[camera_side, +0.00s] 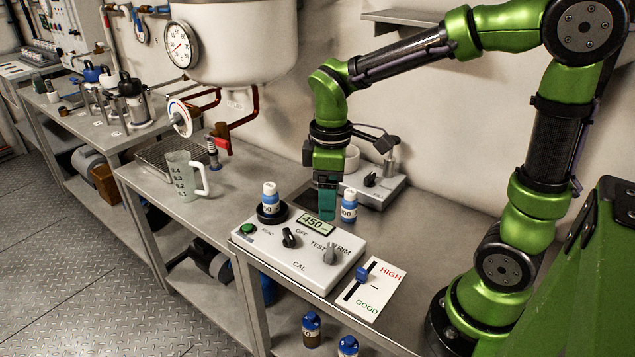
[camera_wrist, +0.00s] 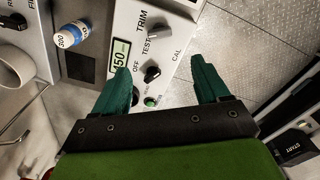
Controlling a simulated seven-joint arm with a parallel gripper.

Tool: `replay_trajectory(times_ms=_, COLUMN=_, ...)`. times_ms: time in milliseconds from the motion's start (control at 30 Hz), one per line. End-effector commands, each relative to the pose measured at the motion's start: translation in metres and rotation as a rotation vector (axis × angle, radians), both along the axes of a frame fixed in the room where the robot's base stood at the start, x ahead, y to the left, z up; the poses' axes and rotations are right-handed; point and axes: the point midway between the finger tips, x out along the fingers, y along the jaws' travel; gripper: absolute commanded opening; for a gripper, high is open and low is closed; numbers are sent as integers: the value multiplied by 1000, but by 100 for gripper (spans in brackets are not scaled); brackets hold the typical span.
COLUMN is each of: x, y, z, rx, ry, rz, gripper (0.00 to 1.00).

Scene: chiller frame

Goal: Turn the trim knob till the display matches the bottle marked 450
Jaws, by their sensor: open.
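The white control box (camera_side: 297,270) stands on the bench; its display (camera_side: 316,225) reads 450, also in the wrist view (camera_wrist: 119,57). The grey knob (camera_side: 330,253) beside the word TRIM shows in the wrist view too (camera_wrist: 160,32). A black knob (camera_side: 289,238) sits between the display and CAL. A blue-and-white bottle (camera_side: 270,200) stands on a round black pad; its label is too small to read surely. Another bottle (camera_side: 349,207), marked 300 in the wrist view (camera_wrist: 72,34), stands behind the box. My gripper (camera_side: 327,212) is open and empty above the box's back edge, its fingers (camera_wrist: 160,66) apart.
A green button (camera_side: 247,229) is at the box's left. A HIGH/GOOD card (camera_side: 367,290) with a blue slider lies to its right. A grey unit (camera_side: 375,188) with a black knob stands behind. A measuring jug (camera_side: 184,177) is at left. Bottles stand on the lower shelf (camera_side: 311,330).

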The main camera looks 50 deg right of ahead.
Motion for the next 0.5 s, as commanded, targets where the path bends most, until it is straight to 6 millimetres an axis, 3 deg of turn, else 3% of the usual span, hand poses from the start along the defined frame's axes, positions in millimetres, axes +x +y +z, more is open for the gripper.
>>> replay_trajectory(times_ms=200, x=0, y=0, z=31, rx=0, ry=-1, rz=-1, gripper=74)
replay_trajectory(times_ms=500, x=0, y=0, z=38, rx=0, ry=1, rz=-1, gripper=74)
